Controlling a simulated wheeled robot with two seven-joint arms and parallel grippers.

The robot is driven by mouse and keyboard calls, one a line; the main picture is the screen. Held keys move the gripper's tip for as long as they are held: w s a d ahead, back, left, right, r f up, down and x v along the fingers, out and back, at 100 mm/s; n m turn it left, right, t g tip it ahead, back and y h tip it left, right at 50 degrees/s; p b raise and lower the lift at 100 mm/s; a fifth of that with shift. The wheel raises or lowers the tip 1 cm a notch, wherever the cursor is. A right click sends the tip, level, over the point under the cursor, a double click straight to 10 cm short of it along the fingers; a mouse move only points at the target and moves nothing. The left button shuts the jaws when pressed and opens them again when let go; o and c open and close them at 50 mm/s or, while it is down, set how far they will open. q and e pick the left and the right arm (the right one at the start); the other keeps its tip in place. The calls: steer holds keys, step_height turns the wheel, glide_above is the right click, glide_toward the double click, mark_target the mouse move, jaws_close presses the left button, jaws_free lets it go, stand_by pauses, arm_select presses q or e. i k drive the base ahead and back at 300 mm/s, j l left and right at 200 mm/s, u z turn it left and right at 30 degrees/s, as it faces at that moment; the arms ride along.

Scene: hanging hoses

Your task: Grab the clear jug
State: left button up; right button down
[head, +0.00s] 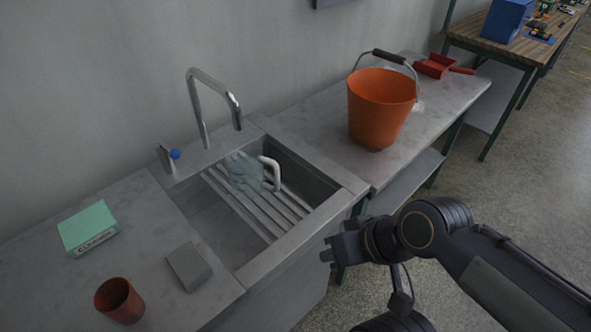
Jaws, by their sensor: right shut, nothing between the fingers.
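The clear jug (243,168) lies in the sink on a slatted rack. Its body is see-through and hard to make out, and its white handle (275,174) stands out on its right side. My right gripper (328,250) is at the front right of the sink, beside the counter's front edge. It is shut and empty, apart from the jug. My left gripper is not in view.
The sink (318,215) has raised walls, and a tall curved faucet (216,92) stands behind it. An orange bucket (379,112) stands on the counter to the right. A green box (88,229), a grey block (188,266) and a red-brown cup (119,300) are at left.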

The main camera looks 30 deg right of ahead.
mark_target(254, 172)
steer(key=l+u, duration=0.35)
steer(key=k+l+u, duration=0.15)
steer(key=l+u, duration=0.2)
steer(key=k+l+u, duration=0.1)
steer(key=l+u, duration=0.2)
